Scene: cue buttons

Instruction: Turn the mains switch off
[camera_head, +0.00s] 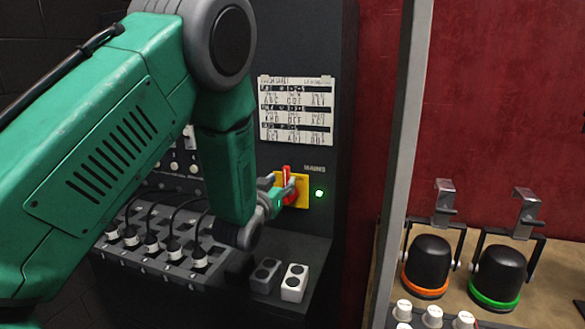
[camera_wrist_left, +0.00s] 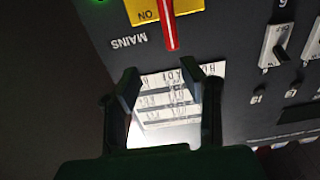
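The mains switch is a red handle (camera_head: 286,171) on a yellow plate (camera_head: 304,195) on the dark cabinet. The handle stands upright. In the left wrist view, which is upside down, the red handle (camera_wrist_left: 168,28) and yellow plate (camera_wrist_left: 188,6) show at the top, with "ON" and "MAINS" lettering beside them. My left gripper (camera_head: 279,189) is in front of the plate and hides part of it. In the left wrist view its two fingers (camera_wrist_left: 160,78) are apart with nothing between them; the handle lies beyond the tips. Contact cannot be told. My right gripper is not in view.
A printed chart (camera_head: 296,110) hangs above. Cable plugs (camera_head: 173,250) and two button boxes (camera_head: 293,282) are below. A grey post (camera_head: 403,150) and two black lamps (camera_head: 428,262) stand at the right.

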